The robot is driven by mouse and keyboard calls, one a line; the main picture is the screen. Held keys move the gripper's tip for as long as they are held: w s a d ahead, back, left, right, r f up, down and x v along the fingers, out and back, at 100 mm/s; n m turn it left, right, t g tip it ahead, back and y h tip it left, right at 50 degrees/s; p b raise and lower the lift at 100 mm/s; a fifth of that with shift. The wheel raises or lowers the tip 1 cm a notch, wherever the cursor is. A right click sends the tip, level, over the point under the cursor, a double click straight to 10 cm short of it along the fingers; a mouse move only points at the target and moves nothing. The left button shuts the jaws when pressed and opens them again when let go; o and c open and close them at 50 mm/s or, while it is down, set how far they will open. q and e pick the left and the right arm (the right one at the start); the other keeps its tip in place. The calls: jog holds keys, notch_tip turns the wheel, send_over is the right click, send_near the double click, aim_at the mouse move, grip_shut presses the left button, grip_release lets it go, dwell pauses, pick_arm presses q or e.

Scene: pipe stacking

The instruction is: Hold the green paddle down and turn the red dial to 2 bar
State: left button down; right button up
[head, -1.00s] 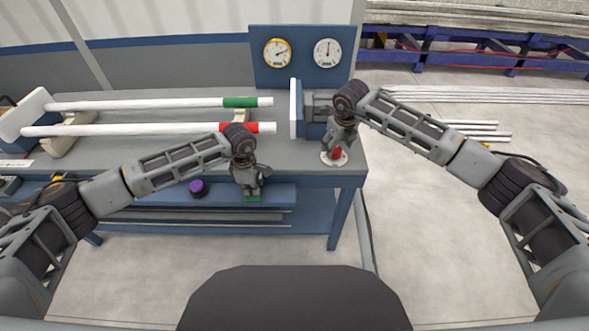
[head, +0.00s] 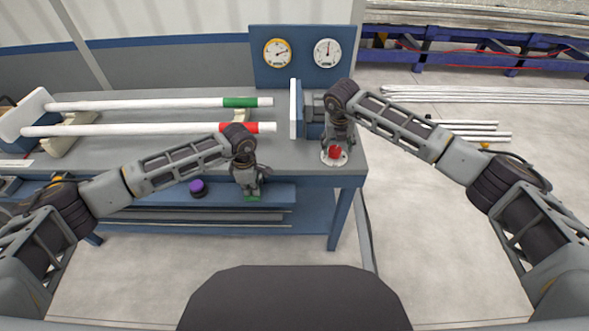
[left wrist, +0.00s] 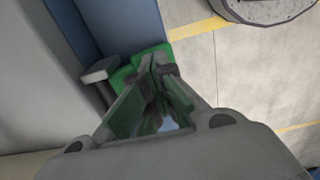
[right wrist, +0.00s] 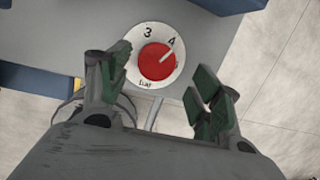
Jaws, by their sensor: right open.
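The red dial (head: 334,152) sits on a white round plate at the bench's right front corner. In the right wrist view the dial (right wrist: 157,62) has a white pointer line aimed up and right, close to the 4; 3 and "bar" also show. My right gripper (head: 338,142) is open, its fingers apart on either side in front of the dial, not closed on it. The green paddle (head: 252,198) is at the bench's front edge, under my left gripper (head: 250,190). In the left wrist view the fingertips are together over the green paddle (left wrist: 153,55); contact is hard to tell.
A yellow-rimmed gauge (head: 277,53) and a white gauge (head: 327,53) are on the blue back panel. White pipes with a green band (head: 241,102) and a red band (head: 238,127) lie on the bench. A purple knob (head: 197,187) is left of the paddle.

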aim_at(335, 150)
jog(key=shift+m, duration=0.3)
jog(key=shift+f, duration=0.25)
jog(key=shift+a+x, duration=0.2)
jog(key=shift+x, duration=1.9)
jog(key=shift+w+f, duration=0.15)
jog(key=shift+d+f, duration=0.3)
jog(key=shift+o, duration=0.5)
